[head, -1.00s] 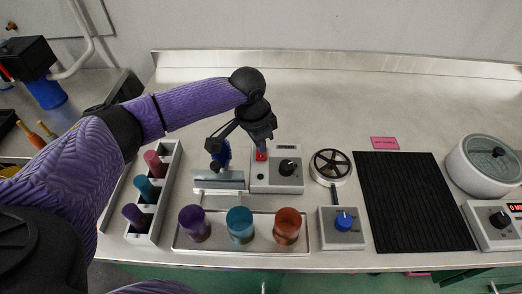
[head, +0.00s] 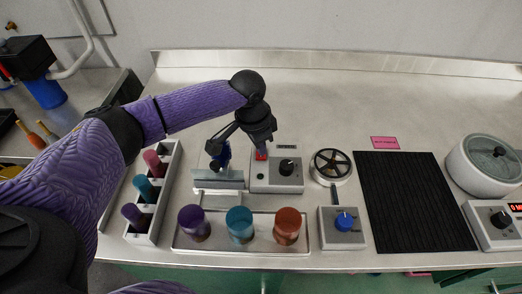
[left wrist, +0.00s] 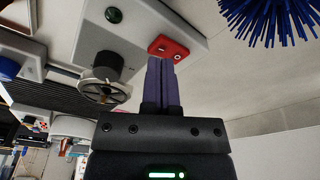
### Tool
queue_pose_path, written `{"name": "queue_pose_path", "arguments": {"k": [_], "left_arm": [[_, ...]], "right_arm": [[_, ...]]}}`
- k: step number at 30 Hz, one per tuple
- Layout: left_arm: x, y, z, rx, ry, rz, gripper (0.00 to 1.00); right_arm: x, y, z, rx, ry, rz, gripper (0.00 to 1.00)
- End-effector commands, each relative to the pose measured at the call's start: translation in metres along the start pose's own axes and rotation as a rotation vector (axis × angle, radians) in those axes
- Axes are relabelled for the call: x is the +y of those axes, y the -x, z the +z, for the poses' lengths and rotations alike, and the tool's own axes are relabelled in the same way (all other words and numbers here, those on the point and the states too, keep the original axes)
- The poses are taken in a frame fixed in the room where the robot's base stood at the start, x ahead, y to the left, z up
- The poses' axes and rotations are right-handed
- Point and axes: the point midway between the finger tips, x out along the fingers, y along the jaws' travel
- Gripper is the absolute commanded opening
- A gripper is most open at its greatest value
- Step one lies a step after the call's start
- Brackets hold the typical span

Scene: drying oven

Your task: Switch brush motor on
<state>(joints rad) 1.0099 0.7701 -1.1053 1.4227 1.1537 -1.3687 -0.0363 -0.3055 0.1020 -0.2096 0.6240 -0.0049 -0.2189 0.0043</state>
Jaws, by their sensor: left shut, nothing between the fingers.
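The brush motor's control box (head: 277,182) is light grey, with a black knob (head: 288,167) and a red rocker switch (head: 261,155). My right gripper is not in view.
Purple, teal and orange cups (head: 288,225) stand on a tray in front of the box. A rack (head: 139,236) is at the left. A fan-like wheel (head: 330,166), blue-knob box (head: 344,238) and black mat (head: 410,225) lie to the right. The bench behind is clear.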

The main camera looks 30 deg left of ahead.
Motion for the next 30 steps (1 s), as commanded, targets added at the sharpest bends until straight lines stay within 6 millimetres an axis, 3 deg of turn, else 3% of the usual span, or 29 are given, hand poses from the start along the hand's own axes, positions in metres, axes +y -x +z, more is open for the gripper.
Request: {"name": "queue_pose_path", "arguments": {"k": [30], "left_arm": [[0.000, -0.015, 0.003, -0.001, 0.000, -0.001, 0.00]], "right_arm": [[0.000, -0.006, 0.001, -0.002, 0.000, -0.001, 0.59]]}}
